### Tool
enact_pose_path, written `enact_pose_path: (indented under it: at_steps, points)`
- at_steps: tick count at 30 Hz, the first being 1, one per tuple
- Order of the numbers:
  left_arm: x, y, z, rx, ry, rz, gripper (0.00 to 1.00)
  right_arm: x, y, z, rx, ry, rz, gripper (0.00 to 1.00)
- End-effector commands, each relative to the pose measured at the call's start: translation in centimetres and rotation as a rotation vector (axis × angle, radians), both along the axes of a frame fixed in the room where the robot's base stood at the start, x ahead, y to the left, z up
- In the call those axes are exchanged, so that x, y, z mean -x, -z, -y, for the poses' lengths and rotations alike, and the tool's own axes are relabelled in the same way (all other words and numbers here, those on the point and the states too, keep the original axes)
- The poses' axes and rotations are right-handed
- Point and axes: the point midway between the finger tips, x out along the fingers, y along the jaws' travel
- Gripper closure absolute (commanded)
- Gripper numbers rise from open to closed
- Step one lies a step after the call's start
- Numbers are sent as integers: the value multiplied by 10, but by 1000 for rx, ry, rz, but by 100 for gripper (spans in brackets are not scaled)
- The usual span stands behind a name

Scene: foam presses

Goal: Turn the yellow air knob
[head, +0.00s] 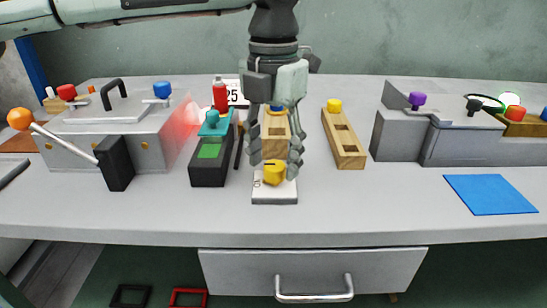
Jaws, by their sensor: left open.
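The yellow air knob (273,173) sits on a small white base plate (274,196) near the middle front of the table. My left gripper (276,163) points straight down over the knob, with its fingers apart. One finger is to the left of the knob and the other is to its right. I cannot tell whether either finger touches the knob. The fingers partly hide a wooden block behind the knob. My right gripper is not in view.
A black box with a green pad (208,161) stands left of the knob. A wooden block with a yellow button (343,138) is to the right. A grey press (138,131) stands far left, a grey machine (459,138) right. A blue mat (490,194) lies front right.

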Motion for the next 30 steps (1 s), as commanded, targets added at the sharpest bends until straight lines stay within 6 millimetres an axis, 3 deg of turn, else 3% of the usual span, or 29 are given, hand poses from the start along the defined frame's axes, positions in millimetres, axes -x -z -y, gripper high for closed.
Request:
enact_pose_path:
  at_steps: [12, 24, 30]
  points:
    - [0, 11, 0, 1, 0, 0, 49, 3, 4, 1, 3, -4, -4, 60]
    - [0, 11, 0, 1, 0, 1, 98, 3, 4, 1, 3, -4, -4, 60]
    - [0, 12, 0, 1, 11, 1, 99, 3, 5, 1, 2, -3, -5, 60]
